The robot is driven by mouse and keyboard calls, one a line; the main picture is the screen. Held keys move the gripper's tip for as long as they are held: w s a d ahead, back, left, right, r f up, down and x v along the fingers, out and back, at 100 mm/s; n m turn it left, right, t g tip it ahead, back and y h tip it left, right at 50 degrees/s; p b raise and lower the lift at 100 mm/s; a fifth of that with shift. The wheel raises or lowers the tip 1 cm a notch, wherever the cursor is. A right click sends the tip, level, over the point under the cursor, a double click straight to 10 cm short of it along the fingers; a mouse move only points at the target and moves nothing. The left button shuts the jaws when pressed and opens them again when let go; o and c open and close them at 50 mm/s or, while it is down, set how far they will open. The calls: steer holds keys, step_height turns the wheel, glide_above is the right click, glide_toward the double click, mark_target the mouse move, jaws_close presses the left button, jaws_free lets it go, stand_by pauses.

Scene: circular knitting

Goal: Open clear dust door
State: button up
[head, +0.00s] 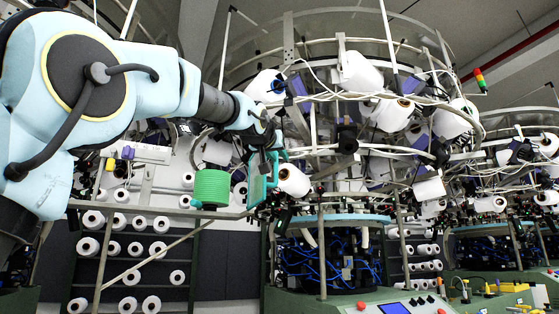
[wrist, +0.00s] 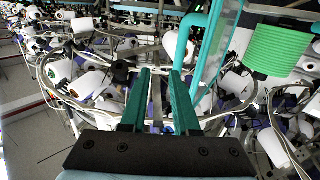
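The clear dust door (head: 259,190) is a see-through panel in a teal frame. It hangs below the end of my arm in the head view, just right of a green ribbed cylinder (head: 211,187). In the wrist view the door (wrist: 217,45) stands to the right of my gripper, its frame leaning. My gripper (wrist: 160,72) has two teal fingers spread apart with a visible gap, and nothing is clearly held between them. In the head view my gripper (head: 276,154) is close to the door's upper part; whether they touch cannot be told.
White yarn cones (head: 361,73) on ring rails crowd the space right of my gripper. A rack of yarn cones (head: 130,250) stands behind at lower left. The machine's control panel (head: 395,308) is at bottom centre-right.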

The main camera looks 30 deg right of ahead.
steer(key=shift+s+a+f+b, duration=0.1)
steer(key=shift+s+a+b, duration=0.2)
steer(key=shift+s+b, duration=0.45)
steer(key=shift+a, duration=0.1)
steer(key=b+v, duration=0.4)
steer(key=v, duration=0.6)
steer(key=shift+s+a, duration=0.2)
steer(key=shift+s, duration=0.15)
